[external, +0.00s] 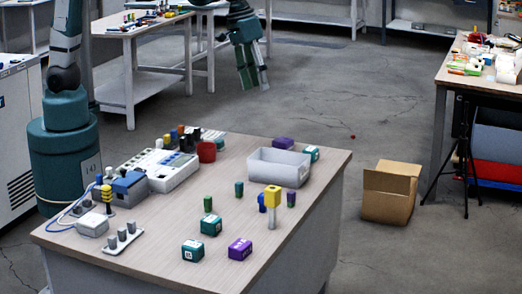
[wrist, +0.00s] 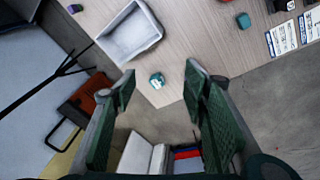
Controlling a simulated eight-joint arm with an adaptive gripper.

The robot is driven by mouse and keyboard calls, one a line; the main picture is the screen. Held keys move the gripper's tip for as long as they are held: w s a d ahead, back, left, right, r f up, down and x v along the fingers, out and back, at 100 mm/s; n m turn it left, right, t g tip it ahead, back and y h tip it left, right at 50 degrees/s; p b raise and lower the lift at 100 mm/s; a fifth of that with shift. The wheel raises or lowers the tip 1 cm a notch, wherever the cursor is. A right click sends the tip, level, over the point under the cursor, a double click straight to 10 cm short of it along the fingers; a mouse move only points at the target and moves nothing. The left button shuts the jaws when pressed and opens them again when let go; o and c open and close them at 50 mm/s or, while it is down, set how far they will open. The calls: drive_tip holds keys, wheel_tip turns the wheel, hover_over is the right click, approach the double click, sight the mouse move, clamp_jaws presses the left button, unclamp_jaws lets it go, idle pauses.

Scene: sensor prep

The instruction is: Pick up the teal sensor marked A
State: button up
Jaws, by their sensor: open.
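A teal cube-shaped sensor with a pale label stands by the corner of the white tray in the external view (external: 311,154). It appears between my open fingers, well beyond their tips, in the wrist view (wrist: 157,80). Two more teal sensors stand at the front of the table, one nearer the edge (external: 193,250) and one behind it (external: 211,225). Their letters are too small for me to tell which is A. My gripper (external: 256,82) is open and empty, high up, beyond the table's far edge in the picture.
The white tray (external: 278,168) is open and looks empty. Purple blocks (external: 240,249) (external: 283,143) and several small cylinders stand on the table. A yellow-topped post (external: 272,205) stands near the right edge. A white device (external: 160,168) with cables fills the left side. A cardboard box (external: 390,192) sits on the floor.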

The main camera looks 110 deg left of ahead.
drive_tip(key=w+a+f+n+g+p, duration=0.1)
drive_tip(key=w+a+f+n, duration=0.2)
drive_tip(key=w+a+f, duration=0.4)
drive_tip(key=n+g+p, duration=0.2)
drive_tip(key=n, duration=0.1)
hover_over(311, 149)
drive_tip(key=f, duration=0.8)
drive_tip(key=shift+s+f, duration=0.2)
drive_tip(key=shift+f, duration=0.2)
drive_tip(key=shift+w+a+f+n, duration=0.2)
drive_tip(key=shift+a+f+n, duration=0.1)
drive_tip(key=shift+f, duration=0.15)
drive_tip(key=shift+f, duration=1.3)
drive_tip(key=shift+f, duration=0.1)
drive_tip(key=shift+s+d+f+b, duration=0.1)
drive_tip(key=shift+f+b, duration=0.2)
drive_tip(key=shift+f, duration=0.95)
drive_tip(key=shift+d+f+b, duration=0.1)
drive_tip(key=shift+f+b, duration=0.15)
drive_tip(key=shift+f, duration=1)
